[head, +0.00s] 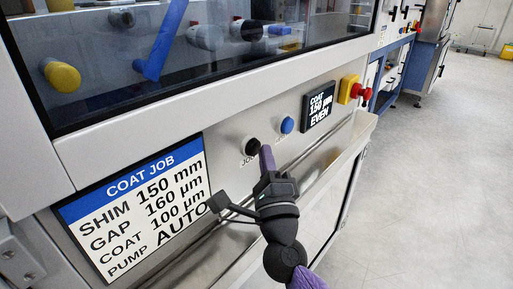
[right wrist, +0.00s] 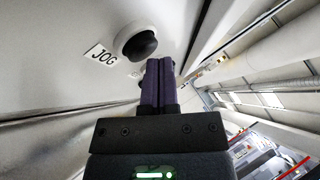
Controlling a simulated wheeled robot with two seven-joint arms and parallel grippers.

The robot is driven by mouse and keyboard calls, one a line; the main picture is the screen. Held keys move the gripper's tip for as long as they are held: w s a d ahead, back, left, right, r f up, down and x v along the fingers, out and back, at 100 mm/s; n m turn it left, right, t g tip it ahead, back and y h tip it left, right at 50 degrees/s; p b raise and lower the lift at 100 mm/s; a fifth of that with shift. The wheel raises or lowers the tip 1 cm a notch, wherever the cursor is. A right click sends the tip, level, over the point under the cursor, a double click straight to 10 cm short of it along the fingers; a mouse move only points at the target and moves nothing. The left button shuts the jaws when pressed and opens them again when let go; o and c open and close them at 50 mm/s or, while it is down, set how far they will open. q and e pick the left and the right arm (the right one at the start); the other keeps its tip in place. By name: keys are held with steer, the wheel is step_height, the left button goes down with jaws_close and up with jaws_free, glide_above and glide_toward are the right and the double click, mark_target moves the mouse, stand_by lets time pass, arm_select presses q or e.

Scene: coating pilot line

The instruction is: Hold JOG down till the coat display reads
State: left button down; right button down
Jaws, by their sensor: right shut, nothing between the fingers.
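The black JOG button (head: 252,147) is on the grey front panel, with its JOG label beside it. It also shows in the right wrist view (right wrist: 138,45), a round black cap in a collar. My right gripper (head: 266,149) is shut and empty, its purple fingers together. Its tips are just right of the button in the head view; in the right wrist view the tips (right wrist: 159,62) are below and right of the cap, not over its middle. I cannot tell whether they touch the collar. The coat display (head: 319,105) reads COAT 150 mm EVEN. My left gripper is not in view.
A blue button (head: 287,125) and a red stop knob (head: 364,92) on a yellow box sit right of JOG. The COAT JOB sign (head: 135,210) is at left. A ledge (head: 320,155) runs below the panel. A window lies above; open floor is at right.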

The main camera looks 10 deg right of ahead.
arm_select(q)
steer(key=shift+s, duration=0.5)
arm_select(e)
steer(key=shift+w+a, duration=0.15)
steer(key=shift+w, duration=0.05)
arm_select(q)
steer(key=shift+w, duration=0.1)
arm_select(e)
steer(key=shift+w+a, duration=0.1)
steer(key=shift+w, duration=0.05)
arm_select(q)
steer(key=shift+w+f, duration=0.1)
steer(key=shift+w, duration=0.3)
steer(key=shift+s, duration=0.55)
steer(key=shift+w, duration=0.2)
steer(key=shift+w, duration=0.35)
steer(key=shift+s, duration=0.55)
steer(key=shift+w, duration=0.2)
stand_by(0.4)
